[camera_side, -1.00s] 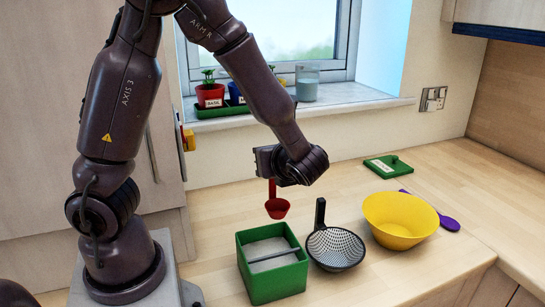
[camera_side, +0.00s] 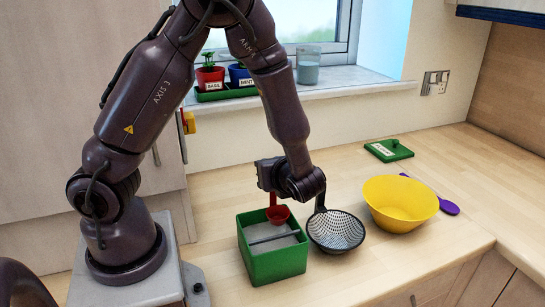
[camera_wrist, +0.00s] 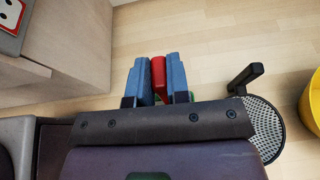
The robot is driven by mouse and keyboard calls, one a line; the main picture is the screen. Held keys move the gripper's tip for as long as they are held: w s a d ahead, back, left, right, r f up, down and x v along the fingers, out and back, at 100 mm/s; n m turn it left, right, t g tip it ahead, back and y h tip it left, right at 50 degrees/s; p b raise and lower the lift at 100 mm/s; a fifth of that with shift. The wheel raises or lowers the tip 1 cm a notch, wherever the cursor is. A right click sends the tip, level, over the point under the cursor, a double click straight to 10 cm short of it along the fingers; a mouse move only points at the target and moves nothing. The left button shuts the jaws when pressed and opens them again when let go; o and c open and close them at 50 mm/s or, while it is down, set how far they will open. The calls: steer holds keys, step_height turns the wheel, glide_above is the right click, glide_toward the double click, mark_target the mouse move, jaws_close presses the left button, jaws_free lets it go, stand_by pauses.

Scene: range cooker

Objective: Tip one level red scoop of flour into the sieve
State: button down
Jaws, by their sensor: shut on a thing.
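The red scoop (camera_side: 278,213) hangs from my gripper (camera_side: 272,178), which is shut on its handle. In the wrist view the red handle (camera_wrist: 158,72) stands between the two blue fingers of my gripper (camera_wrist: 158,75). The scoop's bowl is just over the back part of the green flour box (camera_side: 275,265); I cannot tell whether it touches the flour (camera_side: 280,248) or holds any. A grey bar (camera_side: 273,238) crosses the box. The black-handled sieve (camera_side: 336,232) rests on the worktop right of the box, and shows partly in the wrist view (camera_wrist: 266,128).
A yellow bowl (camera_side: 400,205) stands right of the sieve, with a purple spoon (camera_side: 448,207) behind it. A green lid (camera_side: 388,151) lies towards the wall. Herb pots (camera_side: 210,75) and a glass (camera_side: 308,65) stand on the windowsill. The worktop front right is clear.

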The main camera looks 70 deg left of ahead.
mark_target(271, 206)
steer(key=shift+f, duration=3.15)
steer(key=shift+s, duration=0.2)
steer(key=shift+s, duration=2.05)
steer(key=shift+r, duration=0.2)
steer(key=shift+w+r, duration=0.3)
steer(key=shift+r, duration=0.25)
steer(key=shift+w+r, duration=0.25)
steer(key=shift+r, duration=0.25)
